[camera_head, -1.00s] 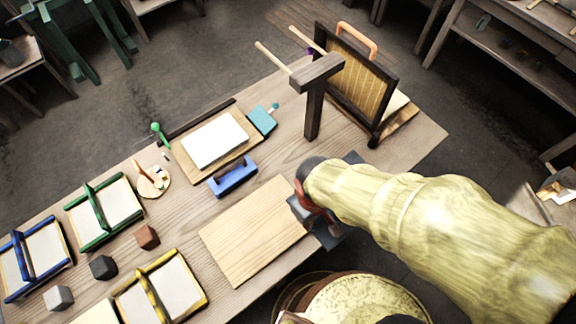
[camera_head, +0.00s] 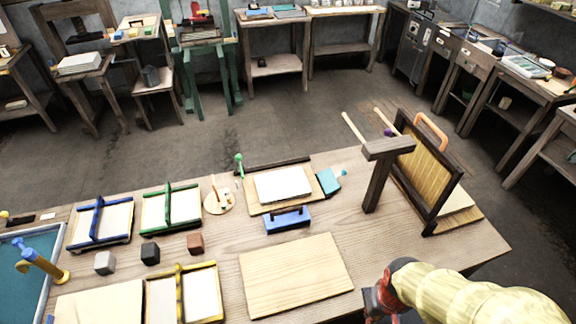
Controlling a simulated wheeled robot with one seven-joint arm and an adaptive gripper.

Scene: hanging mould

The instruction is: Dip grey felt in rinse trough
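A small light-grey block (camera_head: 104,262), which looks like the grey felt, stands on the table at the left, beside a black block (camera_head: 150,253) and a brown block (camera_head: 195,243). A trough of teal water with a pale rim (camera_head: 57,258) is at the far left edge, partly cut off; it looks like the rinse trough. My gripper (camera_head: 372,300) is at the lower right, beside the bare wooden board, far to the right of the grey block. Its fingers are small and partly hidden, so I cannot tell whether they are open.
A blue-and-yellow tap-like piece (camera_head: 42,264) stands at the trough. Blue (camera_head: 100,222), green (camera_head: 171,208) and yellow (camera_head: 183,294) framed moulds lie around the blocks. A bare board (camera_head: 294,275) lies mid-table. A dark post (camera_head: 377,180) and a hanging mould (camera_head: 427,165) stand at the right.

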